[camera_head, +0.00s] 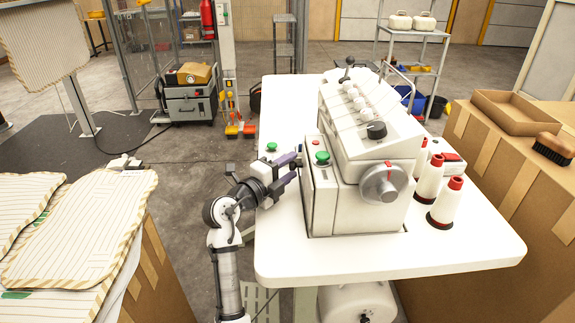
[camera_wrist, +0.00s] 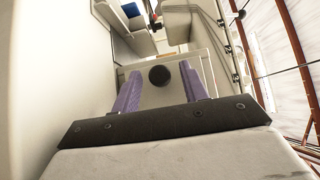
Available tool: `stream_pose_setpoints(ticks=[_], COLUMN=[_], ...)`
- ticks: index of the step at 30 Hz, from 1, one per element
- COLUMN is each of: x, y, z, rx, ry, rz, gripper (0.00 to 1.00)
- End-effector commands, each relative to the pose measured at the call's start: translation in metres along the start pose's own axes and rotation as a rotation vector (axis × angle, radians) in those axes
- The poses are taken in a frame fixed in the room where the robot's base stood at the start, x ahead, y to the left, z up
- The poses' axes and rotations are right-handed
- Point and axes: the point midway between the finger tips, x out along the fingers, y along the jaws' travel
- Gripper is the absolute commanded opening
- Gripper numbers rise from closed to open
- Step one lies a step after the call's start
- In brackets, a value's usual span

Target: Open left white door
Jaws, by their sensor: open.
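The white machine (camera_head: 345,190) stands on the white table, and its left white door (camera_head: 318,200) appears as a flat panel on its left side, with no visible gap. My gripper (camera_head: 292,170) is open beside this panel, its purple fingers pointing at the machine. In the wrist view, a round black knob (camera_wrist: 159,75) shows between the fingertips of my gripper (camera_wrist: 160,85), with space on both sides. I cannot tell whether the knob touches the fingers or which part it belongs to.
The white table (camera_head: 450,245) carries the machine, with a green button (camera_head: 322,157) on top, a handwheel (camera_head: 385,184) and thread cones (camera_head: 447,203) to the right. Striped fabric (camera_head: 85,230) lies at left. A cardboard box (camera_head: 520,170) stands at right. Floor is free behind the arm.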

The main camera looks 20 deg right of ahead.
Motion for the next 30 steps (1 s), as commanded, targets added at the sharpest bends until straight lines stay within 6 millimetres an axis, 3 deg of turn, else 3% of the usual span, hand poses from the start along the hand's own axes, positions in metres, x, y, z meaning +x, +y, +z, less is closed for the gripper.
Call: stream_pose_setpoints(ticks=[6, 17, 30], x=[0.0003, -0.0001, -0.0011], y=[0.0003, 0.0001, 0.0021], z=[0.0002, 0.0003, 0.0086], rx=[0.0, -0.001, 0.0], ry=[0.0, -0.001, -0.033], rz=[0.0, 0.0, 0.0], gripper=[0.44, 0.0, 0.0])
